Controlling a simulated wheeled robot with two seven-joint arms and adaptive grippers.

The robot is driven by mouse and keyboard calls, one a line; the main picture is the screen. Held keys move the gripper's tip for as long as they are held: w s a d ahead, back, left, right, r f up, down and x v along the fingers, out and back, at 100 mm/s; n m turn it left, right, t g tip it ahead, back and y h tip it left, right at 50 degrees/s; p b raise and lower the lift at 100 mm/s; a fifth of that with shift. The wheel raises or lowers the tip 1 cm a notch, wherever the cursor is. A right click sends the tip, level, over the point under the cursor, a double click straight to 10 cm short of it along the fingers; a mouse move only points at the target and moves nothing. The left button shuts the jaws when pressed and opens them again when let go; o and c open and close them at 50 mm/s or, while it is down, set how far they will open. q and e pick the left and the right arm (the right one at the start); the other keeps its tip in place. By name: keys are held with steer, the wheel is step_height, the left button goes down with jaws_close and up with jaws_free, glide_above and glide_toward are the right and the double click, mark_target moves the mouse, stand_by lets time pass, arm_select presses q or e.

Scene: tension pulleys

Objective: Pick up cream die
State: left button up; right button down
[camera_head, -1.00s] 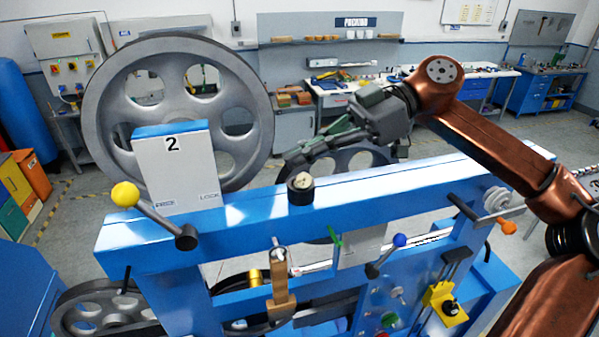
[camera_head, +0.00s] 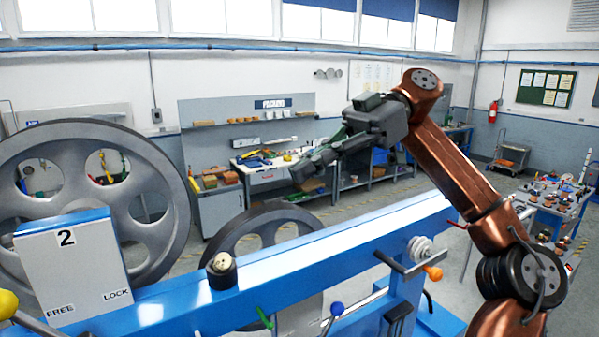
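A small cream piece (camera_head: 221,261) sits in the top of a black round holder (camera_head: 222,277) on the blue beam. It may be the cream die, but it is too small to tell its faces. My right gripper (camera_head: 302,172) is above the beam, up and to the right of the cream piece and clear of it. Its dark fingers point left and slightly down, seen from the side, so their gap does not show. No object is visible in them. My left gripper is not in view.
The blue beam (camera_head: 375,226) crosses the front, with a white block (camera_head: 75,268) marked 2 at its left. A large grey pulley wheel (camera_head: 160,240) stands behind the block. A cluttered tool table (camera_head: 570,215) is at the right. Open floor lies behind the beam.

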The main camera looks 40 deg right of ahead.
steer(key=c, duration=2.5)
jaws_free()
steer(key=shift+w+d+f, duration=0.1)
steer(key=shift+d, duration=0.1)
steer(key=shift+c, duration=0.2)
steer(key=o, duration=0.6)
steer(key=shift+a, duration=0.15)
steer(key=o, duration=1.4)
